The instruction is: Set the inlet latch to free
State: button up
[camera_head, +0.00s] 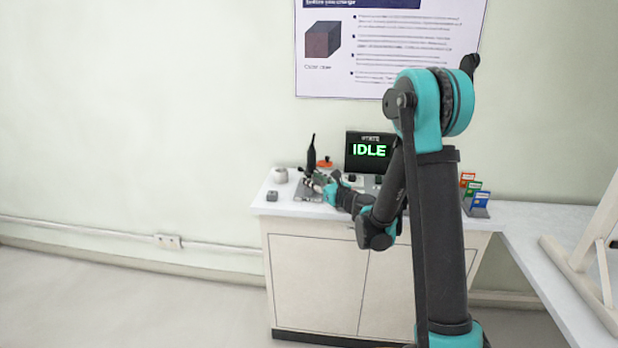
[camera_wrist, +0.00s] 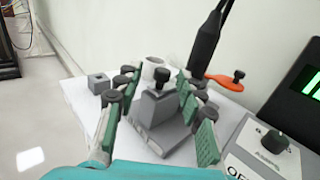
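A grey fixture (camera_wrist: 160,128) with a sloped face and a small black knob (camera_wrist: 158,77) stands on the bench. It could be the inlet latch, but no label on it is readable. My gripper (camera_wrist: 158,100) is open, its green-padded fingers on either side of the fixture. I see no clear grip on the knob. A grey control box (camera_wrist: 262,150) with a black knob and partly cut-off "OFF" lettering stands at right in the wrist view. In the head view my gripper (camera_head: 320,184) is low over the bench, and the fixture is mostly hidden.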

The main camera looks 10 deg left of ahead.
jog(key=v, duration=0.9)
jog(key=shift+s+d, duration=0.1)
